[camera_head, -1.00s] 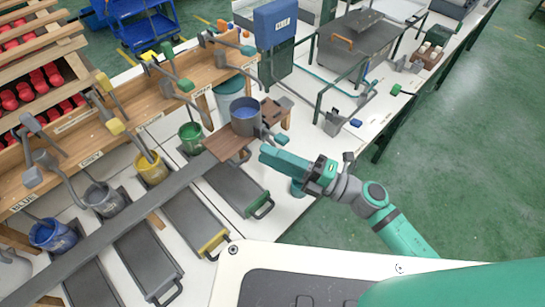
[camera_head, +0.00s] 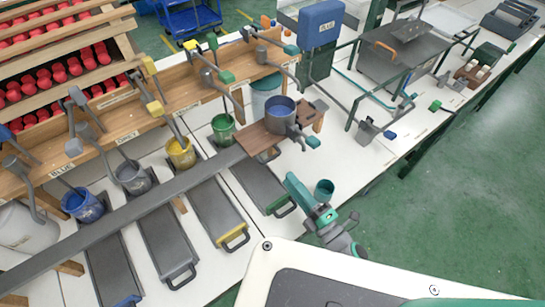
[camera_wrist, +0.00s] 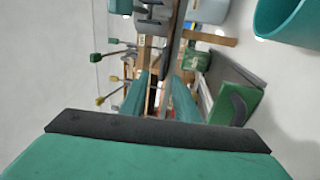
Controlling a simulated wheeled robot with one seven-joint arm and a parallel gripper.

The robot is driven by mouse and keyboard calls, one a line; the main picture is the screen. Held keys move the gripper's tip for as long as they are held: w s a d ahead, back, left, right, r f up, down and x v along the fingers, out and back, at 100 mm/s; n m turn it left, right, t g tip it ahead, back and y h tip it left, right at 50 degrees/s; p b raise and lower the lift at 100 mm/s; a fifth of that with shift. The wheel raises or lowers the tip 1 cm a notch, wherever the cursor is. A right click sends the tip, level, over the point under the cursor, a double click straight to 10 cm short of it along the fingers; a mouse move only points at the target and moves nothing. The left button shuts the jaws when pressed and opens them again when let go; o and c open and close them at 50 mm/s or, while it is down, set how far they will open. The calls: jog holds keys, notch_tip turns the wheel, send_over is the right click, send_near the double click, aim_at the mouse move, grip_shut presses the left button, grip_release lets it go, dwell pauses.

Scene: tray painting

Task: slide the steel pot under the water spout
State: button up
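The steel pot (camera_head: 281,118) stands on a brown wooden board (camera_head: 258,140), with blue inside and a teal-tipped handle (camera_head: 312,142) pointing to the lower right. My gripper (camera_head: 291,181) is below the pot's handle in the head view, apart from it. In the wrist view my gripper (camera_wrist: 160,103) shows two teal fingers spread with nothing held between them. Several spouts with coloured handles, such as a green-handled one (camera_head: 226,77), line the wooden bench. I cannot tell which is the water spout.
Green (camera_head: 222,130), yellow (camera_head: 181,153) and blue (camera_head: 84,206) buckets stand along the long grey rail (camera_head: 160,193). Trays with handles lie in front.

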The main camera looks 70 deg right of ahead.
aim_at(272, 156)
jog(key=shift+w+d+f, duration=0.2)
jog(key=shift+w+f, duration=0.05)
jog(key=shift+w, duration=0.15)
jog(key=x, duration=1)
jog(key=shift+s+d, duration=0.1)
jog(key=shift+r, duration=0.1)
grip_shut()
